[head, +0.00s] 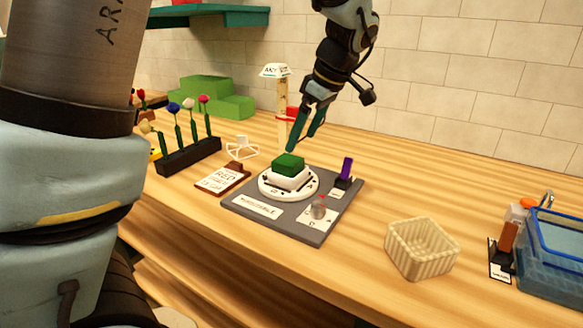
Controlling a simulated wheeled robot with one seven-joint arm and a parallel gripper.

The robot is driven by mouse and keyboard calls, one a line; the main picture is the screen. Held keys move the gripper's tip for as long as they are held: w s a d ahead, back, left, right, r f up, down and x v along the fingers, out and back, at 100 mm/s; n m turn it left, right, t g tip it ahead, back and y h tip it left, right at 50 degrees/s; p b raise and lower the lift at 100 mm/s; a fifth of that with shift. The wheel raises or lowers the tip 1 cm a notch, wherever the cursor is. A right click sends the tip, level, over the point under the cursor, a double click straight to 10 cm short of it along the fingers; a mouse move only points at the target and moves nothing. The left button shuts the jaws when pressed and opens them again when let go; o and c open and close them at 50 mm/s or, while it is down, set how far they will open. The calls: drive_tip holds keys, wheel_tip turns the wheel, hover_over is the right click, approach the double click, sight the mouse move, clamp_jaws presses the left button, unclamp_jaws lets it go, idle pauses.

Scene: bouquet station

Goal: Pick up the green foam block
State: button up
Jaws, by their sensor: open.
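The turntable stands on a grey board (290,228) on the wooden table. My gripper (306,140) is open, with its teal fingers pointing down. In the head view the fingertips show just above and behind the green block. I cannot tell the exact gap between them. Nothing shows between the fingers. Larger green blocks (215,95) are stacked farther back on the left.
A black rack (189,156) with several flowers stands left, beside a clipboard (222,179). A wooden post (283,100) rises behind. A cream basket (421,249) and blue bin (553,262) are right.

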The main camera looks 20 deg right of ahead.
sight(289, 160)
drive_tip(key=shift+a+p+x, duration=0.15)
drive_tip(key=shift+p+x, duration=0.4)
drive_tip(key=shift+x, duration=1.25)
drive_tip(key=shift+a+p+x, duration=0.15)
drive_tip(key=shift+p+x, duration=0.4)
drive_tip(key=shift+x, duration=1.2)
drive_tip(key=shift+c, duration=0.2)
drive_tip(key=shift+r, duration=0.1)
drive_tip(key=c, duration=1.4)
drive_tip(key=shift+c, duration=0.2)
